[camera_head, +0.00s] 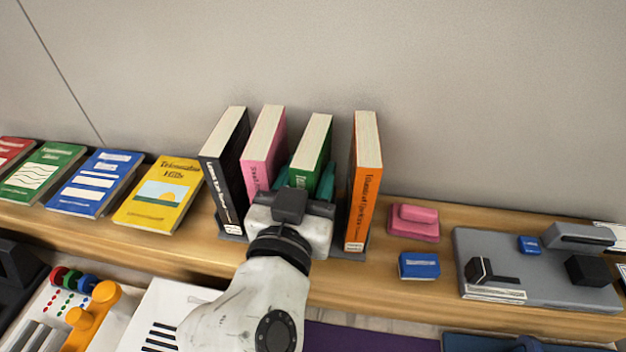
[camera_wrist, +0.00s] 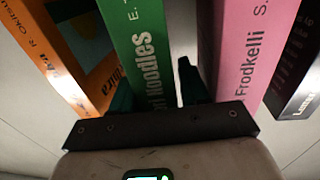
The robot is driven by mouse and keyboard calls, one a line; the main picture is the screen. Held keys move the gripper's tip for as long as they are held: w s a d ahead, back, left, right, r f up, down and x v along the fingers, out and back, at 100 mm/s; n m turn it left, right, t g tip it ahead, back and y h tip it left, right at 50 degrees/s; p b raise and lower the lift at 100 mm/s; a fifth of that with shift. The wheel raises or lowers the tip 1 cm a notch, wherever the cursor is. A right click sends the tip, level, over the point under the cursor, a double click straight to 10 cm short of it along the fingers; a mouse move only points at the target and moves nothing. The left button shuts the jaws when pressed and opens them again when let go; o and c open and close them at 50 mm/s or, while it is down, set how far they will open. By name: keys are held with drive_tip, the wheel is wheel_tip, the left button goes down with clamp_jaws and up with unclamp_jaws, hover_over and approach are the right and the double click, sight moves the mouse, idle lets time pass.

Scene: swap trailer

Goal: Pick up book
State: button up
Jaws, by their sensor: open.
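Several books stand upright in a row on the wooden shelf: a black book (camera_head: 226,160), a pink book (camera_head: 262,150), a green book (camera_head: 309,150) and an orange book (camera_head: 364,185). My gripper (camera_head: 304,181) is open in front of the row, with one teal finger on each side of the green book. The wrist view shows the green book (camera_wrist: 146,50) between the fingers of my gripper (camera_wrist: 156,90), with a gap beside the finger towards the pink book (camera_wrist: 240,45). Whether the fingers touch the green book is unclear. My wrist hides the lower part of the green book.
Yellow (camera_head: 160,193), blue (camera_head: 94,183), green (camera_head: 42,172) and red (camera_head: 12,156) books lean back at the left. Right of the row are pink blocks (camera_head: 414,222), a small blue box (camera_head: 419,266) and a grey tray (camera_head: 535,270). The wall is close behind.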

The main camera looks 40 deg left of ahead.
drive_tip(key=shift+w+a, duration=0.15)
drive_tip(key=shift+w, duration=0.3)
clamp_jaws()
drive_tip(key=shift+r, duration=0.1)
